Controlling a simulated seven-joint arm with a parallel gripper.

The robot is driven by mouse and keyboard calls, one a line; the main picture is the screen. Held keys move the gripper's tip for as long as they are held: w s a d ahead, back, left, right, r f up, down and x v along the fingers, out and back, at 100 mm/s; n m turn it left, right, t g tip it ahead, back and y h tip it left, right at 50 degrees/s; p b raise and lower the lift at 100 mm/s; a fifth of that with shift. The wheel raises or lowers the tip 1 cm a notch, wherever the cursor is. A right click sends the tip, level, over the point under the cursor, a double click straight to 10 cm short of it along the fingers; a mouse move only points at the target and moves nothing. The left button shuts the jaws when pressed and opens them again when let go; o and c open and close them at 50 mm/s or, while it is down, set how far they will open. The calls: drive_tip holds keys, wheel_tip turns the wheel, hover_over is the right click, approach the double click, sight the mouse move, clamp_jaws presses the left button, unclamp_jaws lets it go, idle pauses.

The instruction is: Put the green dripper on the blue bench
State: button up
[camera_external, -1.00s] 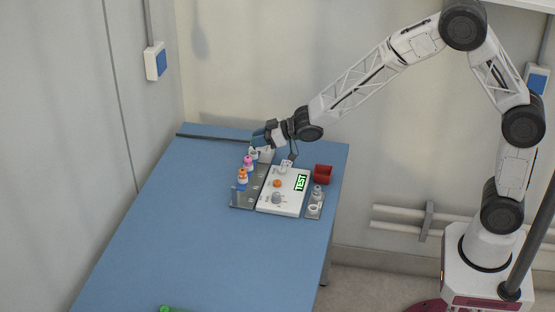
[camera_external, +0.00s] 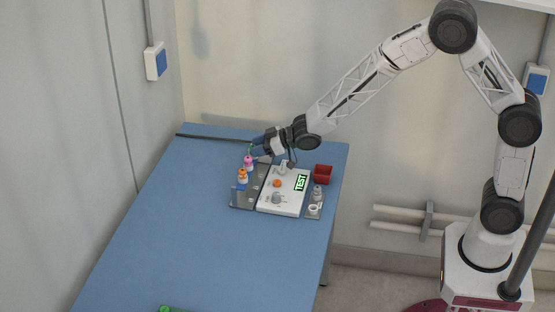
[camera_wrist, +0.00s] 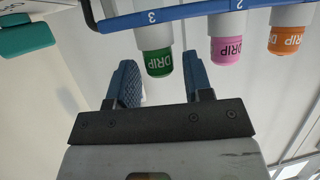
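The green dripper (camera_wrist: 158,62), marked DRIP, hangs from slot 3 of a blue-edged rack (camera_wrist: 185,17) in the wrist view. My gripper (camera_wrist: 160,72) is open, with one blue finger on either side of the green dripper's lower end. Gaps show beside the dripper, and I see no firm contact. In the external view my gripper (camera_external: 257,146) is at the far end of the rack, where the green dripper is mostly hidden. The blue bench (camera_external: 190,235) extends widely toward the front.
The pink dripper (camera_wrist: 227,50) and orange dripper (camera_wrist: 287,39) stand close beside the green one. A white device with a TEST display (camera_external: 288,200) and a red box (camera_external: 323,174) are to the right. The bench's front left is clear, except for a green object (camera_external: 167,308) at the picture's bottom edge.

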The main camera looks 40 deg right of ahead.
drive_tip(key=shift+o, duration=0.2)
drive_tip(key=shift+s, duration=0.1)
drive_tip(key=v, duration=0.7)
drive_tip(key=shift+s, duration=0.3)
drive_tip(key=shift+r, duration=0.1)
idle(0.6)
drive_tip(key=s+a+r+m+g+h, duration=0.1)
drive_tip(key=s+r+g+h, duration=0.15)
drive_tip(key=s+r, duration=0.55)
drive_tip(key=s+a+r+m+g+h, duration=0.1)
drive_tip(key=s+a+r+g, duration=0.2)
drive_tip(key=s, duration=1)
drive_tip(key=s+a+r+g, duration=0.2)
drive_tip(key=s, duration=1.1)
drive_tip(key=s+a+r+g+y, duration=0.1)
drive_tip(key=s+a+r+g, duration=0.1)
drive_tip(key=s, duration=1.2)
drive_tip(key=shift+s+a+r+g, duration=0.15)
drive_tip(key=shift+a+r+g, duration=0.05)
drive_tip(key=shift+g, duration=0.45)
